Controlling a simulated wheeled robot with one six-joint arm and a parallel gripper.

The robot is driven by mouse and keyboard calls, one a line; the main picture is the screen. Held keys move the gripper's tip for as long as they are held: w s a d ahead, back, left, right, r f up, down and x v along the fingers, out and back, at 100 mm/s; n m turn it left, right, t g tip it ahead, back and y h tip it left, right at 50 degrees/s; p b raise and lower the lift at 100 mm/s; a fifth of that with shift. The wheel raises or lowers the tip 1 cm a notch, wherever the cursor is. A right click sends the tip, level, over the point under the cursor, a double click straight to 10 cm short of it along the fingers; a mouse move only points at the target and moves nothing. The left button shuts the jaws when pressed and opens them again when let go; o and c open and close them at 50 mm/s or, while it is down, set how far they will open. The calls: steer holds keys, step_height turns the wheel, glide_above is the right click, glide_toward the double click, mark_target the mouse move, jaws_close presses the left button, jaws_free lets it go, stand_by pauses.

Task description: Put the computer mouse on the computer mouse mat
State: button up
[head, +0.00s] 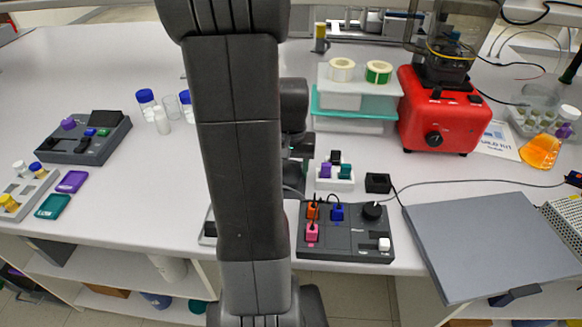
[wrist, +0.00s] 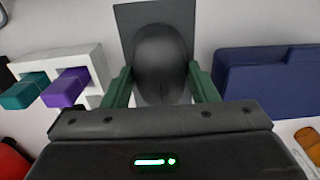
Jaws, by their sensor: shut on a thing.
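The computer mouse (wrist: 160,58) is dark grey and rounded, in the middle of the wrist view. My gripper (wrist: 162,88) is shut on it, with a green finger at each side. A flat dark grey rectangle, which looks like the computer mouse mat (wrist: 126,18), shows behind and around the mouse. The mouse overlaps the mat in this view; I cannot tell whether it touches the mat or is held above it. In the head view my own arm hides the mouse and the mat, and most of my gripper.
A white block (head: 334,184) with purple and teal pieces stands close by; it also shows in the wrist view (wrist: 95,62). A blue box (wrist: 265,82) lies on the other side. A dark control panel (head: 345,242) and red blender base (head: 440,115) stand to the right.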

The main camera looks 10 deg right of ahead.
steer(key=shift+f, duration=0.1)
steer(key=o, duration=1)
step_height(320, 180, up, 12)
steer(key=shift+r, duration=0.2)
